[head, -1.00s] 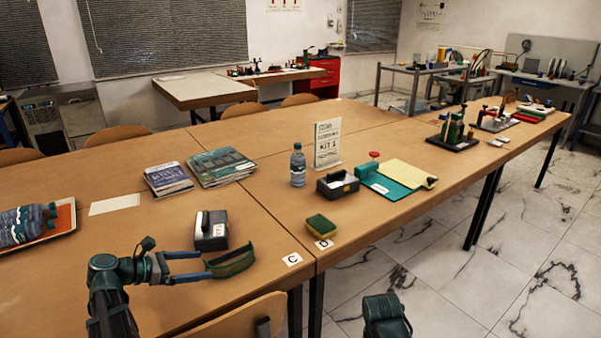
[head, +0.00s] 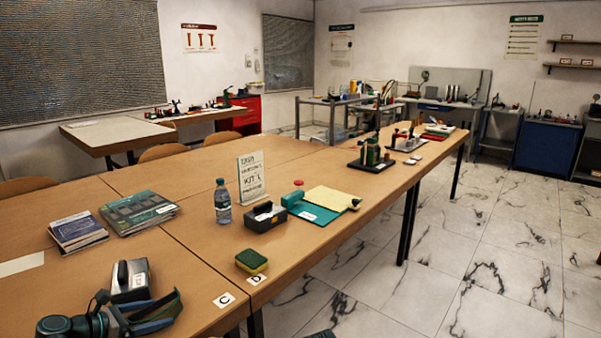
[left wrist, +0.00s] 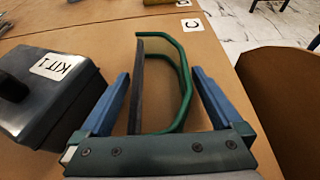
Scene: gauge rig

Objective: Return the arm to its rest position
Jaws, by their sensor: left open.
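My left gripper (head: 155,315) is low at the left of the head view, above the near table edge.
Books (head: 138,212) lie at left. A chair (left wrist: 280,90) is right of the gripper. Tiled floor is clear at right.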

